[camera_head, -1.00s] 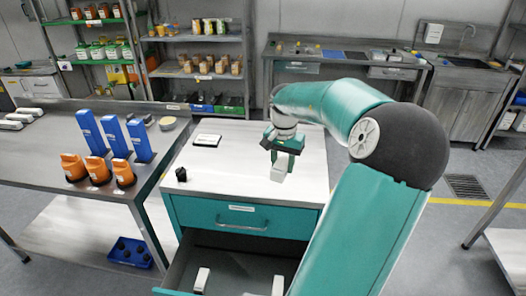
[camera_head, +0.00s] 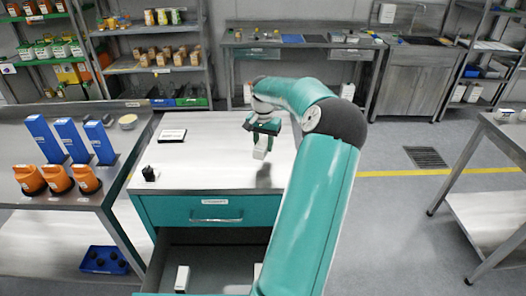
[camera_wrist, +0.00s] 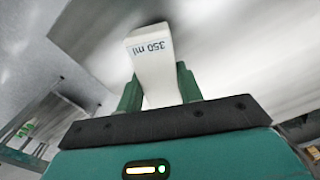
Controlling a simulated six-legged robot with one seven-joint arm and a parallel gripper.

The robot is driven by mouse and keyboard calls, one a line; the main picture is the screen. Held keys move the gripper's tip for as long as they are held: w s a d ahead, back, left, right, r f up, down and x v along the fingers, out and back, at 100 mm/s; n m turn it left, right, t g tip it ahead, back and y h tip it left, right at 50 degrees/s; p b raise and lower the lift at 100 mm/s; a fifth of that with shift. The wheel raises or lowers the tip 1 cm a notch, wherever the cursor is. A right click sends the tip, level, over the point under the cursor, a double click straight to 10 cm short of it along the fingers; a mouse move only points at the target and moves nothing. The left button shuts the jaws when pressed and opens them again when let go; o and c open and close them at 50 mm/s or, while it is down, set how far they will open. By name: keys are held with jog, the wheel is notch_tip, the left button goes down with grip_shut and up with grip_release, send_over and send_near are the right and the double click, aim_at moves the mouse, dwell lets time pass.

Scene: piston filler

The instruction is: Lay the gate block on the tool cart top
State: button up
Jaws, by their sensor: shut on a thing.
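My gripper (camera_head: 262,138) is shut on a white block marked "350 ml", the gate block (camera_head: 260,152). In the wrist view the block (camera_wrist: 152,62) sits between the two green fingers (camera_wrist: 158,92), its marked end sticking out beyond them. In the head view the block hangs tilted above the tool cart top (camera_head: 205,150), with a dark shadow below it to the right. The cart top is pale and smooth, on a teal cart. Whether the block touches the top is hard to tell, but it looks apart from it.
A small black object (camera_head: 149,174) and a flat white-faced device (camera_head: 172,135) lie on the cart top's left side. The drawer (camera_head: 215,262) below stands open with white blocks (camera_head: 182,278) inside. A bench with blue and orange holders (camera_head: 72,139) stands left. The cart top's middle is clear.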

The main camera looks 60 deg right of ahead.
jog(key=shift+w+d+f, duration=0.2)
jog(key=shift+d+f, duration=0.25)
jog(key=shift+f, duration=0.05)
jog(key=shift+w+d+f, duration=0.1)
jog(key=shift+d+f, duration=0.05)
jog(key=shift+f, duration=0.8)
jog(key=shift+d+f, duration=0.1)
jog(key=shift+f, duration=0.8)
jog(key=o, duration=1)
jog(key=shift+f, duration=0.15)
jog(key=shift+o, duration=0.2)
